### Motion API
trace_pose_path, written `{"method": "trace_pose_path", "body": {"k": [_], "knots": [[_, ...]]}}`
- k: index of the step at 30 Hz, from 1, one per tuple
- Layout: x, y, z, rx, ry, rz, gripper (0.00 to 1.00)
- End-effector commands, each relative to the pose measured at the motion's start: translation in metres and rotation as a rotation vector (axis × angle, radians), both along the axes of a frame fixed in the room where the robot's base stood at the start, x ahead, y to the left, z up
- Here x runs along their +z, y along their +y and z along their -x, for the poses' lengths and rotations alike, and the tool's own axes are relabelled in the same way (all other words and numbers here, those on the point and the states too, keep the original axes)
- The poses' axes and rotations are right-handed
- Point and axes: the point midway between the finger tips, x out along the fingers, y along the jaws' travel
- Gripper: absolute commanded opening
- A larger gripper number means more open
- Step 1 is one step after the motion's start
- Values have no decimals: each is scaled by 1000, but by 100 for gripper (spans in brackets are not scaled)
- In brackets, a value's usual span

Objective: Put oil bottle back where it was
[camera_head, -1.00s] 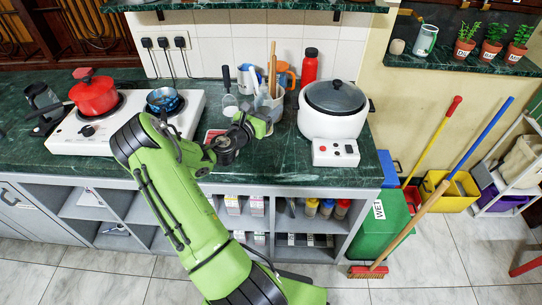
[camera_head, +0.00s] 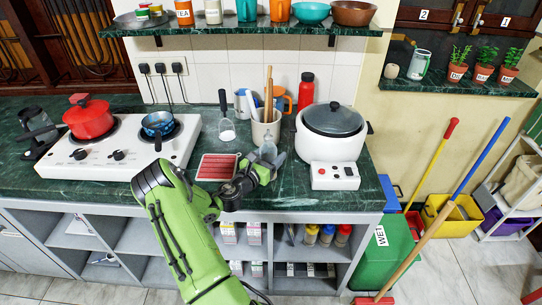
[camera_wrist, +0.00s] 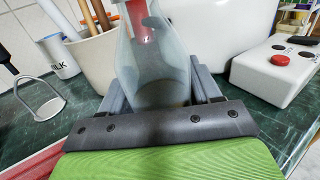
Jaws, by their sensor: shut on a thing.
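The oil bottle (camera_head: 268,149) is a clear, greyish, see-through bottle. In the wrist view the bottle (camera_wrist: 153,65) stands between my gripper's fingers, its top cut off by the frame edge. My gripper (camera_head: 262,170) is shut on it over the front part of the counter, between a red tray and the white rice cooker. In the wrist view my gripper (camera_wrist: 160,100) has one finger on each side of the bottle. I cannot tell whether the bottle's base touches the counter.
A utensil crock (camera_head: 265,131) stands just behind the bottle, with a milk mug (camera_head: 241,103) and red flask (camera_head: 305,90) farther back. The rice cooker (camera_head: 329,140) is close on the right. The red tray (camera_head: 216,167) lies left; the stove (camera_head: 120,150) is beyond it.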

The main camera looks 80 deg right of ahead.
Motion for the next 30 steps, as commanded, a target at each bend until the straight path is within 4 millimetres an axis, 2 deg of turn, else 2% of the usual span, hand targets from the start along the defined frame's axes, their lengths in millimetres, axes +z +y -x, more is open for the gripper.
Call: {"method": "trace_pose_path", "body": {"k": [1, 5, 15, 17, 27, 30], "knots": [[-1, 0, 0, 0, 0, 0, 67], [-1, 0, 0, 0, 0, 0, 87], [4, 2, -1, 1, 1, -1, 88], [2, 11, -5, 2, 4, -4, 88], [3, 93, -33, 5, 6, -2, 88], [3, 107, -37, 3, 3, -2, 88]]}}
